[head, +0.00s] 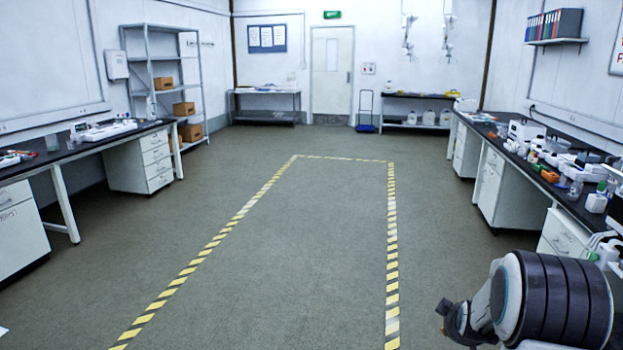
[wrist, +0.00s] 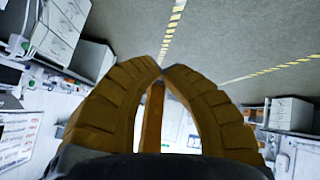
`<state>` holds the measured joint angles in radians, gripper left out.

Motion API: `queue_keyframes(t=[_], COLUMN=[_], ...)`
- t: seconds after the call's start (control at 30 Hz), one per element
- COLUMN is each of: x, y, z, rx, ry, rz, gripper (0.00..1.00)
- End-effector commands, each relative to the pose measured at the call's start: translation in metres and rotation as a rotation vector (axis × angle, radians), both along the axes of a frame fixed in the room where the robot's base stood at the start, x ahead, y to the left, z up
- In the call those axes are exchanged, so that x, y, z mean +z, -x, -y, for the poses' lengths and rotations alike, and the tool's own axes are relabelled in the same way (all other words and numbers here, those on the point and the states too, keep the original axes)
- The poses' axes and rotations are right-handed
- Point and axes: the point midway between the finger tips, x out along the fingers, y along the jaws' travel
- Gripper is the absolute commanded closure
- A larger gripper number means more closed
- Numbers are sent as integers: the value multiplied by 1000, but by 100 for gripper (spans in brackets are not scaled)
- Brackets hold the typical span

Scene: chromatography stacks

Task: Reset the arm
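My arm (head: 555,300) shows at the lower right of the head view, folded in beside the right-hand bench. The fingers cannot be made out there. In the wrist view, the two brown ribbed fingers of my gripper (wrist: 161,70) curve inward and their tips meet. The gripper is shut. No object is seen held at the tips. A narrow brown strip shows in the gap behind the tips; I cannot tell whether it is part of a finger or something in the background. The wrist view looks out over the room, which appears upside down or strongly tilted.
A long bench (head: 545,185) crowded with lab items runs along the right, close to my arm. Another bench (head: 75,150) stands left. A metal shelf (head: 150,80) holds brown boxes. The middle floor (head: 310,240), marked by yellow striped tape (head: 392,270), is clear.

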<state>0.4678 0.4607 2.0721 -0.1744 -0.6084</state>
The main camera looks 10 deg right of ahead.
Motion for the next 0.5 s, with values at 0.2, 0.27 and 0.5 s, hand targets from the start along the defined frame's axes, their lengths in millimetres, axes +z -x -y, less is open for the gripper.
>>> queue_keyframes(t=[0.2,0.27,0.5], x=[97,116,180], y=[47,65,153], z=[-88,-110,-182], rx=[9,9,-10], ry=[-142,-177,-301], rz=[-65,-90,-198], gripper=[100,100,100])
